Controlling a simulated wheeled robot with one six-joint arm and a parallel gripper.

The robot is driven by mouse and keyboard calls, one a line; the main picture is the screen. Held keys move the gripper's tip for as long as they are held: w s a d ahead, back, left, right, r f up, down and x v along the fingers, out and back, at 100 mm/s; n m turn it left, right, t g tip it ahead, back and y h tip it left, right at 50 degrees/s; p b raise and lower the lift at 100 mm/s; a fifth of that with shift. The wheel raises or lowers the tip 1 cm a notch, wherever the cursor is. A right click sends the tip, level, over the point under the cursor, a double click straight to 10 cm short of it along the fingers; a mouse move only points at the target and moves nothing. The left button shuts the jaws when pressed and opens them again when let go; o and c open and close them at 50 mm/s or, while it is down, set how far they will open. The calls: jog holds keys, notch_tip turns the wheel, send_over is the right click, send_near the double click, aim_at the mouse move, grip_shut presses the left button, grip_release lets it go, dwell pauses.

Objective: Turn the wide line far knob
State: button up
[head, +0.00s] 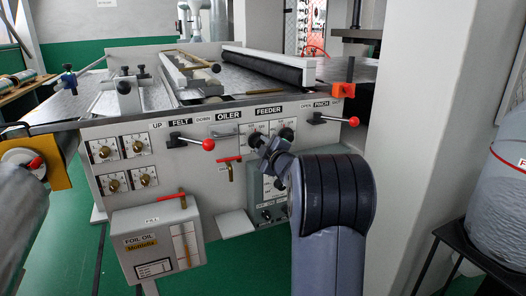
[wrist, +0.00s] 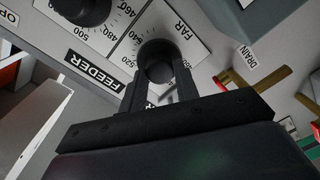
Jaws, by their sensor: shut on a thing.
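In the wrist view a dark round knob (wrist: 156,66) sits on a white dial plate marked FAR (wrist: 184,30), with printed numbers around it. My gripper (wrist: 158,84) is shut on this knob, one finger on each side, and the fingers hide part of it and of its scale. In the head view my gripper (head: 268,152) is at the front panel, just below the FEEDER label (head: 268,112). There it covers much of the knob it holds. The knob's pointer cannot be made out.
A second dark knob (wrist: 84,8) is close beside it in the wrist view. Red-tipped levers (head: 208,144) (head: 353,121) stick out either side of the feeder dials. Several brass knobs (head: 104,151) are on the left. A grey oil box (head: 155,246) juts out below.

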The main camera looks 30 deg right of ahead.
jog(key=shift+n, duration=0.4)
jog(key=o, duration=1)
jog(key=shift+c, duration=0.2)
jog(key=shift+s, duration=0.1)
jog(key=s, duration=1)
jog(key=shift+s+a+r, duration=0.2)
jog(key=shift+s+a, duration=0.1)
jog(key=shift+a, duration=0.15)
jog(key=w, duration=0.7)
jog(key=w+d, duration=0.1)
jog(key=w, duration=0.2)
jog(key=shift+w+f, duration=0.2)
jog(key=shift+w, duration=0.2)
jog(key=shift+s, duration=0.1)
